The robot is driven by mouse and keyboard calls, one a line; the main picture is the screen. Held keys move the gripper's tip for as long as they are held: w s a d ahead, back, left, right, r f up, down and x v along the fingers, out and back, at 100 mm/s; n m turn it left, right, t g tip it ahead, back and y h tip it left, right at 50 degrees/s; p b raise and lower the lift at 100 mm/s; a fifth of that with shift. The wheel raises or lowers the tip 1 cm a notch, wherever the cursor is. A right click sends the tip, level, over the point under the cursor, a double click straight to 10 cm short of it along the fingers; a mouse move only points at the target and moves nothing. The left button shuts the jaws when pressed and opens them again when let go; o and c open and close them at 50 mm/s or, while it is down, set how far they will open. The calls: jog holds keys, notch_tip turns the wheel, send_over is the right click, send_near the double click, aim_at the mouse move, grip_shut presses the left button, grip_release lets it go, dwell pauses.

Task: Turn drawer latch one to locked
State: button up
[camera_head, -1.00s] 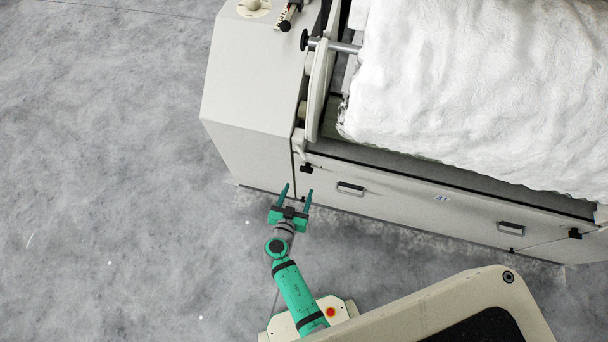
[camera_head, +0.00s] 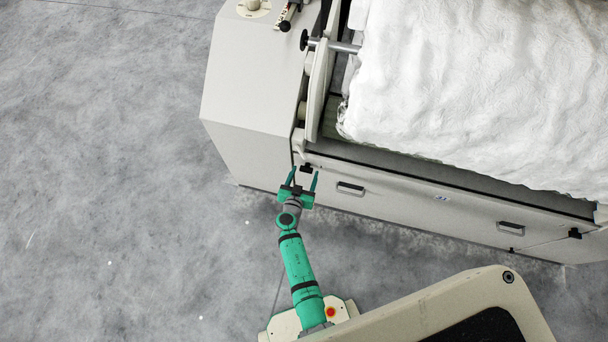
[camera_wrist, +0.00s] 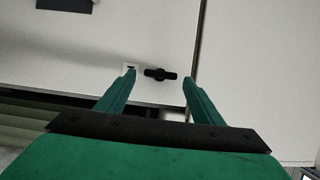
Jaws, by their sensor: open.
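A black latch (camera_head: 306,169) sits near the top left corner of the pale drawer front (camera_head: 410,207). In the wrist view the latch (camera_wrist: 160,74) is a short dark bar with a round middle, lying sideways across the picture. My gripper (camera_head: 304,172) is open, its green fingers pointing at the latch in the head view. A small pale label with a dark mark (camera_wrist: 130,69) is beside the latch. Contact cannot be told.
The drawer front has dark handles (camera_head: 351,188) and another black latch (camera_head: 574,233) at the far right. White fibre (camera_head: 470,90) lies on the machine above. A pale side housing (camera_head: 250,100) stands left. The grey floor at left is clear.

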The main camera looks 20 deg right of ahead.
jog(key=shift+c, duration=0.6)
jog(key=c, duration=0.9)
jog(key=shift+a, duration=0.1)
jog(key=n, duration=0.1)
jog(key=n+g+h, duration=0.1)
jog(key=shift+w+a+n+h, duration=0.2)
jog(key=shift+a+n+h, duration=0.1)
jog(key=shift+n, duration=0.1)
jog(key=n, duration=0.1)
jog(key=n+h, duration=0.2)
jog(key=shift+w+a+f+g, duration=0.2)
jog(key=shift+f+g, duration=0.1)
jog(key=n, duration=0.1)
jog(key=n+h, duration=0.2)
jog(key=shift+w+a+f+n, duration=0.15)
jog(key=shift+f+n, duration=0.1)
jog(key=shift+n, duration=0.05)
jog(key=shift+f+n+h, duration=0.25)
jog(key=shift+n+h, duration=0.45)
jog(key=shift+n, duration=1)
jog(key=shift+f+n, duration=0.1)
jog(key=shift+n, duration=0.3)
